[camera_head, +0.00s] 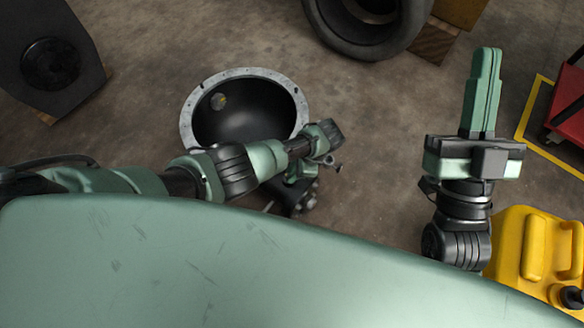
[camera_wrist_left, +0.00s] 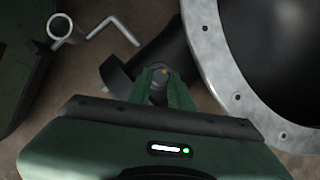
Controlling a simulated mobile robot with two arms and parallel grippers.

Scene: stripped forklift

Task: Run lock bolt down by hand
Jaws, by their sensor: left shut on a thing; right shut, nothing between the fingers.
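My left gripper (camera_head: 301,170) reaches in from the left and points down beside the large bowl. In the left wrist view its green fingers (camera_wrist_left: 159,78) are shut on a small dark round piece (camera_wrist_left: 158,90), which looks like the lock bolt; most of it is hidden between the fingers. A dark cylindrical part with a flange (camera_wrist_left: 116,75) lies just beyond the fingertips; I cannot tell whether the bolt is seated in it. My right gripper (camera_head: 485,65) is shut and empty, well off to the right, its fingers pointing up in the picture.
A black bowl-shaped housing with a grey drilled rim (camera_head: 190,110) stands close by the left gripper. A bent metal rod (camera_wrist_left: 115,27) and tube end (camera_wrist_left: 60,27) show beside it. A tyre (camera_head: 370,38), yellow can (camera_head: 530,245) and red cart (camera_head: 568,105) stand around; floor between is clear.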

